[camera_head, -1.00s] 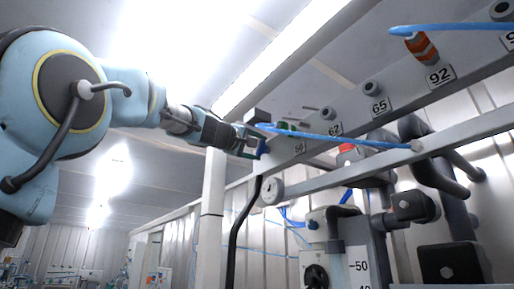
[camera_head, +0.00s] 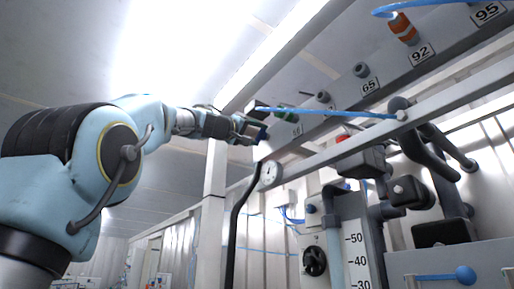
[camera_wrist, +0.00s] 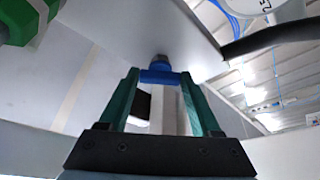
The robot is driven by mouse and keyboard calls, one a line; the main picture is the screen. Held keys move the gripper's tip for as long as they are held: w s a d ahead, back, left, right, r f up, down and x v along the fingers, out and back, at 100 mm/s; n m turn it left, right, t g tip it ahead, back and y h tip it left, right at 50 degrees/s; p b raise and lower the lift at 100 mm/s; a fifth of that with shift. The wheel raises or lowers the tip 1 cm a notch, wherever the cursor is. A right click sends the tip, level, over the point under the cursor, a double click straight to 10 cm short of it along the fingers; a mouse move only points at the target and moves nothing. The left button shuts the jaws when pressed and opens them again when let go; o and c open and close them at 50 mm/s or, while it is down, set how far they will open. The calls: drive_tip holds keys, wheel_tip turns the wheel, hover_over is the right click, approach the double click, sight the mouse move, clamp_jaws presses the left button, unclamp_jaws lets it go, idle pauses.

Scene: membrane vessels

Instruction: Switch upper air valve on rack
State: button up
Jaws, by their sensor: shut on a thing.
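My gripper (camera_wrist: 160,82) shows two green fingers in the wrist view, closed about a small blue valve handle (camera_wrist: 160,75) at their tips. The handle sits at the lower edge of the grey rack panel (camera_wrist: 150,28). The handle's exact turn position cannot be told. In the wrist view, a green part (camera_wrist: 22,20) shows at the top left.
A blue hose (camera_head: 330,112) runs right from the beam's left end. A round gauge (camera_head: 270,174) and a black hose (camera_head: 234,225) hang below my gripper. A lower rail (camera_head: 450,100) and dark pipes (camera_head: 412,140) stand to the right.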

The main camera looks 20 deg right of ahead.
drive_tip(key=m+b, duration=0.1)
drive_tip(key=m+g+h, duration=0.1)
drive_tip(key=m, duration=0.1)
drive_tip(key=m+g+b, duration=0.1)
drive_tip(key=m, duration=0.1)
drive_tip(key=shift+w+f+b, duration=0.3)
drive_tip(key=shift+r+m+g+h, duration=0.1)
drive_tip(key=shift+m+g+h, duration=0.4)
drive_tip(key=shift+m, duration=0.8)
drive_tip(key=shift+r+m+g+h, duration=0.1)
drive_tip(key=shift+m+g+h, duration=0.1)
drive_tip(key=shift+m+g, duration=0.85)
drive_tip(key=shift+m, duration=0.65)
drive_tip(key=o, duration=1.4)
drive_tip(key=shift+a, duration=0.1)
drive_tip(key=b+v, duration=0.7)
drive_tip(key=v, duration=0.3)
drive_tip(key=shift+a+f, duration=0.2)
drive_tip(key=shift+a, duration=0.1)
